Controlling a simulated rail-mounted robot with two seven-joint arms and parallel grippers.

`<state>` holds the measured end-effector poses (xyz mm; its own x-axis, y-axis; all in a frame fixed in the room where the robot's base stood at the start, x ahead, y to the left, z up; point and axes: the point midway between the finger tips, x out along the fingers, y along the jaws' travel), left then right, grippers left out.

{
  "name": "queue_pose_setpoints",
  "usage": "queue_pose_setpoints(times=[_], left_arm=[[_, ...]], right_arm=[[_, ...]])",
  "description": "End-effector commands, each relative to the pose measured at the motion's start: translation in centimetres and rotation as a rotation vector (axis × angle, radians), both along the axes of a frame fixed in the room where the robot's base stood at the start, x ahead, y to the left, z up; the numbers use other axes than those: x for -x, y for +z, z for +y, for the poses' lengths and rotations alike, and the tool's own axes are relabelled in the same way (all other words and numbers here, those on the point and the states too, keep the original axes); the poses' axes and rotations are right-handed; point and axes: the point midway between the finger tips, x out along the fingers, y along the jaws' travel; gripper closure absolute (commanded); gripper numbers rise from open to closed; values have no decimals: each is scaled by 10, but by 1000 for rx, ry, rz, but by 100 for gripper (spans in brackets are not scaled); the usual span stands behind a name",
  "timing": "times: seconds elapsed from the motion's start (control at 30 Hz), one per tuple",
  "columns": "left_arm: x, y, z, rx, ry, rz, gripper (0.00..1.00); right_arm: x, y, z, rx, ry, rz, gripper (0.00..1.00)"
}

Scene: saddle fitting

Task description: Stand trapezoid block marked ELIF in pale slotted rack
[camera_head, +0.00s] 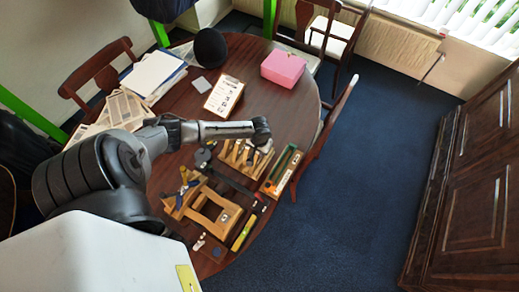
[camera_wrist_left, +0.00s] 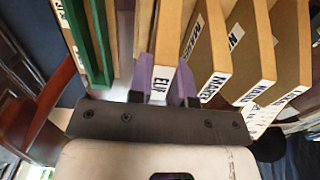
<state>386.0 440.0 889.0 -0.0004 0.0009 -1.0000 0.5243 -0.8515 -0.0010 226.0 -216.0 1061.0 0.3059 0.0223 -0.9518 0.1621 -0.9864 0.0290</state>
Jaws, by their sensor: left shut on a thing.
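In the left wrist view, the block marked ELIF (camera_wrist_left: 161,78) is between the purple fingers of my left gripper (camera_wrist_left: 161,88), which is shut on it. Its label faces the camera. In the head view my left arm reaches in from the left, its wrist over a wooden rack (camera_head: 243,158) with several upright blocks; the fingers are hidden there. More labelled blocks, one reading MAREF (camera_wrist_left: 214,86), stand to the right of ELIF in the wrist view. I cannot tell whether ELIF rests in a slot. My right gripper is not in view.
A long wooden tray with a green insert (camera_head: 283,170) lies right of the rack; its green part also shows in the wrist view (camera_wrist_left: 98,40). A wooden frame (camera_head: 214,212) and tools lie nearer. A pink box (camera_head: 283,68) and papers (camera_head: 153,73) lie farther back.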

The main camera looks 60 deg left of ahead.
Motion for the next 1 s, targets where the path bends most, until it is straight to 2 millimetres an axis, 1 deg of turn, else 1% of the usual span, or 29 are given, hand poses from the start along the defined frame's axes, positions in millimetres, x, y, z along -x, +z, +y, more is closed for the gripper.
queue_pose_setpoints(times=[0.43,0.47,0.5,0.77,0.93,1.0], left_arm=[[0,0,0,0,1,0,100],[0,0,0,0,1,0,80],[0,0,0,0,1,0,77],[0,0,0,0,1,0,52],[0,0,0,0,0,0,51],[0,0,0,0,0,0,44]], right_arm=[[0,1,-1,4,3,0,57],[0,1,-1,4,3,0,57],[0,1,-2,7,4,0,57],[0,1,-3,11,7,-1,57],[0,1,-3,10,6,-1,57],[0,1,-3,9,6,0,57]])
